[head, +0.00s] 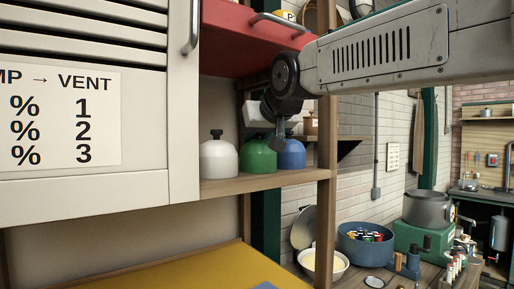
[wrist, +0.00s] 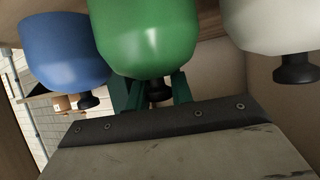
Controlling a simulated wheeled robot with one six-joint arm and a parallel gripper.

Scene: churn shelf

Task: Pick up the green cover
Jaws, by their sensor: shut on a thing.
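The green cover (head: 258,157) is a dome with a dark knob, standing on the wooden shelf between the white cover (head: 218,157) and the blue cover (head: 291,154). My gripper (head: 279,137) reaches in from the upper right. In the wrist view, which is upside down, the green cover (wrist: 147,40) is in the middle, its dark knob between my gripper's fingers (wrist: 154,90). My gripper is shut on that knob. The blue cover (wrist: 65,50) is at left and the white cover (wrist: 280,28) at right. In the head view my gripper hides part of the green cover's top.
A wooden post (head: 327,190) stands right of the blue cover. A grey cabinet door (head: 90,165) is at left. A yellow surface (head: 190,270) lies below. The neighbouring covers stand close on both sides.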

